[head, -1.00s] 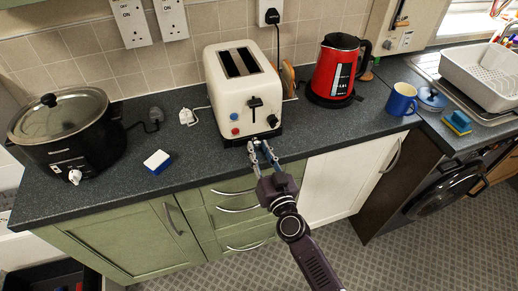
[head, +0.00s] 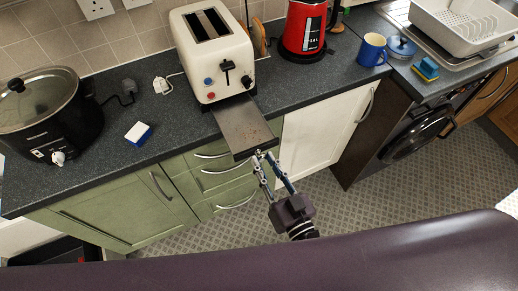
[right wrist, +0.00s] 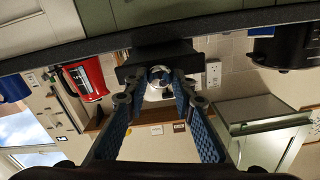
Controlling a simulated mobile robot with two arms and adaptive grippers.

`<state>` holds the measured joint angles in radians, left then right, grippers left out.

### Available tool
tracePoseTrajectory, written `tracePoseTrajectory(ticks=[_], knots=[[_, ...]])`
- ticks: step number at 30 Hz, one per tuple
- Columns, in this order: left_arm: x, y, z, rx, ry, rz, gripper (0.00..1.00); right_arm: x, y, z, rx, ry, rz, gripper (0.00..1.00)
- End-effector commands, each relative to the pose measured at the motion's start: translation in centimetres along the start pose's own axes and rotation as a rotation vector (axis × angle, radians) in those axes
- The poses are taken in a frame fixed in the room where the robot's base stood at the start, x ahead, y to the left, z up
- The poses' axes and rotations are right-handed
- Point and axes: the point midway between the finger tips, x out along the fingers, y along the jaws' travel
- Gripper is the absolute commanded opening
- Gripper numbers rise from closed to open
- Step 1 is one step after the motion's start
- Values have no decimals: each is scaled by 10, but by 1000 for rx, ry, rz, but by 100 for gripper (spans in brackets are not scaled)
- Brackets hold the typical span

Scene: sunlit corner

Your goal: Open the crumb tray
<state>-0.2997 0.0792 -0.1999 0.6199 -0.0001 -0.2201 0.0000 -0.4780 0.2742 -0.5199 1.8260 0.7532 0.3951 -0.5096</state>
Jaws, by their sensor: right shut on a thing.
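The cream toaster (head: 208,78) stands on the counter with two slots on top and a lever, a red knob and a blue knob on its front. Its dark flat crumb tray (head: 243,125) sticks far out of the base and reaches past the counter's front edge. My right gripper (head: 263,157) is shut on the knob at the tray's front end. In the right wrist view, upside down, the round shiny knob (right wrist: 160,75) sits between the fingertips below the tray's dark front (right wrist: 150,55). The tray's rear end is hidden by the toaster. My left gripper is not in view.
The counter (head: 180,140) holds a black slow cooker (head: 50,125) and a blue-white sponge (head: 138,133) left of the toaster. A red kettle (head: 303,28), blue mug (head: 371,50) and dish rack (head: 465,25) stand right. Cupboards and drawers (head: 228,183) lie below the tray.

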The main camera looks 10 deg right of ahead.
Motion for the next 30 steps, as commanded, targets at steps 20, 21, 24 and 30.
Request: tracePoseTrajectory(ticks=[20, 21, 24, 30], knots=[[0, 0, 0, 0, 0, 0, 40, -4, 0, 0, 0, 0, 0, 32], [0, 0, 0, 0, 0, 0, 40, -4, 0, 0, 0, 0, 0, 32], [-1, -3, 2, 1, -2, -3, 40, -6, 0, 0, 0, -1, 0, 32], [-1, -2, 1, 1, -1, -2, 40, -32, 0, 2, -1, -5, 0, 32]])
